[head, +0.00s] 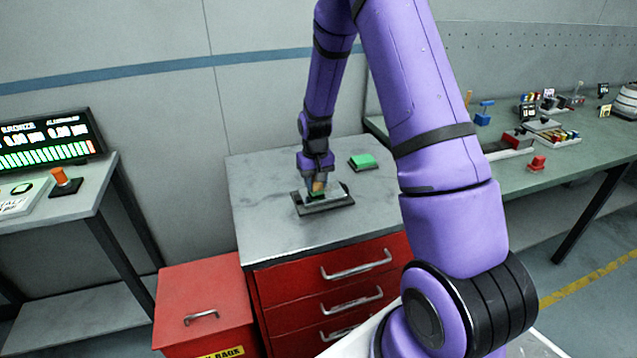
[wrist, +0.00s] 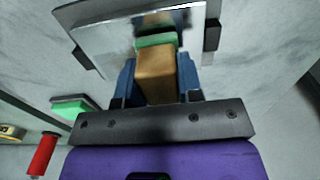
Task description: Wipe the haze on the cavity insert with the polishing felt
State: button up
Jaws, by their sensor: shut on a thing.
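My gripper (head: 318,188) is shut on the polishing felt (wrist: 156,72), a tan block with a green face at its far end. The cavity insert (wrist: 103,48) is a shiny metal plate with dark blocks at its two sides. It lies on the cabinet top, and it also shows in the head view (head: 325,204) under my gripper. The green face is at the plate's surface; I cannot tell whether it touches. A pale smear shows on the plate beyond the felt, partly hidden by it; I cannot tell haze from reflection.
A green pad (head: 363,161) lies on the grey cabinet top (head: 265,215), behind and right of the insert. A red bin (head: 200,300) stands at the cabinet's left. A bench (head: 575,140) with small parts is at right. The cabinet top is otherwise clear.

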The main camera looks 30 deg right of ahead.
jog(key=shift+w+a+r, duration=0.1)
jog(key=shift+r, duration=3.7)
